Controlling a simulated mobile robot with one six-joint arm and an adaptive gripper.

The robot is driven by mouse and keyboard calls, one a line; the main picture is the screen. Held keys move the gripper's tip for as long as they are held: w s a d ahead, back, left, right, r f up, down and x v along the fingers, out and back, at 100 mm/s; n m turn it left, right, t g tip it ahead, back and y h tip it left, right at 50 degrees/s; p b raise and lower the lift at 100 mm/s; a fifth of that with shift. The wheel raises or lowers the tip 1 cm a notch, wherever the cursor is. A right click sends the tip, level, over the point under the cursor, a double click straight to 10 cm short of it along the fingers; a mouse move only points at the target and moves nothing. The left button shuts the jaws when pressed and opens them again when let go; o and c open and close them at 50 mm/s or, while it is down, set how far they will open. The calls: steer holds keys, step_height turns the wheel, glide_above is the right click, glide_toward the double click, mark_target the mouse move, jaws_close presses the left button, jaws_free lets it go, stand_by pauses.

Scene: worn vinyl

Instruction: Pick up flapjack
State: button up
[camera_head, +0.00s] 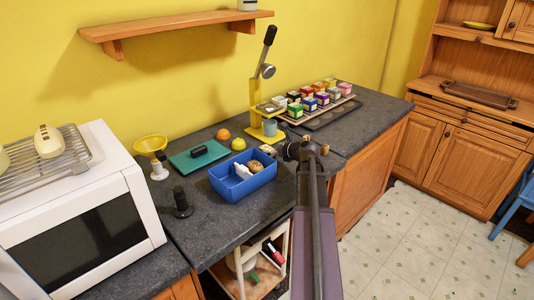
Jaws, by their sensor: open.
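The blue crate (246,187) holds a white item (243,170) and a brown, bread-like item (256,166), which could also be the flapjack.
A yellow lever press (266,132) with a grey cup (270,127) stands behind my gripper. A tray of small coloured boxes (322,117) is further back right.

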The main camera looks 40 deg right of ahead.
mark_target(267, 148)
steer(key=shift+b+x, duration=0.75)
steer(key=shift+x, duration=1.55)
steer(key=shift+d, duration=0.15)
steer(key=c, duration=1.2)
